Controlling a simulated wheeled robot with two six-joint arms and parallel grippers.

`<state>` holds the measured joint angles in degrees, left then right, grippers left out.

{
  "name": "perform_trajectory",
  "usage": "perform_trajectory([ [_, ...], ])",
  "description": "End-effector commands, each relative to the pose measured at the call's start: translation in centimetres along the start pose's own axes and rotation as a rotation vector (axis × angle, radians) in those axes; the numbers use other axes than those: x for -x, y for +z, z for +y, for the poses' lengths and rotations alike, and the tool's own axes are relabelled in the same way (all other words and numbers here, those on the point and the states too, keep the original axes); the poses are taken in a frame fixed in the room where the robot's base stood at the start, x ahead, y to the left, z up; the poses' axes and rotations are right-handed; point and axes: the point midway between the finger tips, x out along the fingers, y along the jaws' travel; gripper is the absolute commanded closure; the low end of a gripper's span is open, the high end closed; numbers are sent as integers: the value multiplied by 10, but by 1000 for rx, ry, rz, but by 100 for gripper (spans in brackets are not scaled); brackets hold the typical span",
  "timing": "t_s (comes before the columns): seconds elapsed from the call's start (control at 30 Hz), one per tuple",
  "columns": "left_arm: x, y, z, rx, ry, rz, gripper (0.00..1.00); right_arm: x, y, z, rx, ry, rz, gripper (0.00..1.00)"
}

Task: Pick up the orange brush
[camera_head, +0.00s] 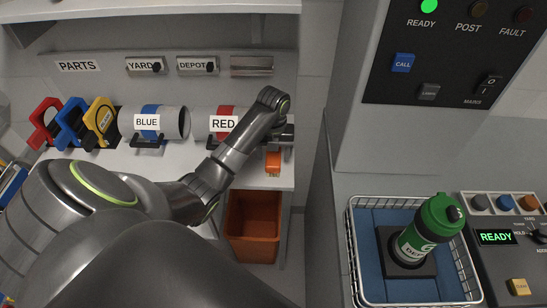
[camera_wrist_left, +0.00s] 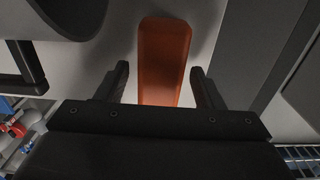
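The orange brush (camera_head: 273,162) is on the white shelf, near its right end, partly hidden behind my left gripper (camera_head: 281,133). In the left wrist view the brush (camera_wrist_left: 165,50) is a long orange shape. Its near end lies between the two black fingers of my left gripper (camera_wrist_left: 160,70). The fingers are apart, with a gap on each side of the brush. I cannot tell the height of the fingers over it. My right gripper is in neither view.
Cylinders labelled BLUE (camera_head: 146,122) and RED (camera_head: 222,122) lie on the shelf (camera_head: 180,162), left of the gripper. Red, blue and yellow clamp-like parts (camera_head: 101,122) stand further left. An orange bin (camera_head: 253,226) is below. A wire basket (camera_head: 352,250) holds a green-capped canister (camera_head: 425,232) at right.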

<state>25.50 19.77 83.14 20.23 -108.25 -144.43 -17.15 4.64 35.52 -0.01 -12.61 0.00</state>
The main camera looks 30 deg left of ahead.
Motion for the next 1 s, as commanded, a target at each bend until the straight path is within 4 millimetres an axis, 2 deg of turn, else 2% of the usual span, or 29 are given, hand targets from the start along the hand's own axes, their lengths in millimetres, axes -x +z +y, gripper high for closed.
perform_trajectory([
  [0.03,0,0,0,0,0,0,45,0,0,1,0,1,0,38],
  [0.3,0,0,0,0,-1,0,81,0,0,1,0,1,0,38],
  [0.37,0,0,0,0,-1,0,87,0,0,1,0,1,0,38],
  [0.57,2,0,0,0,-1,-1,87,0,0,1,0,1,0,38],
  [0.67,10,1,-1,0,-3,-4,87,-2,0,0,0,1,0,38],
  [0.77,26,1,0,-1,-2,-6,87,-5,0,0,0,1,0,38],
  [0.8,39,1,0,-1,-2,-5,87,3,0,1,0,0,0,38],
  [0.9,64,0,0,1,-1,-2,87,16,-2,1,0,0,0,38],
  [1.0,76,0,0,1,-1,0,87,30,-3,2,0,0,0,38],
])
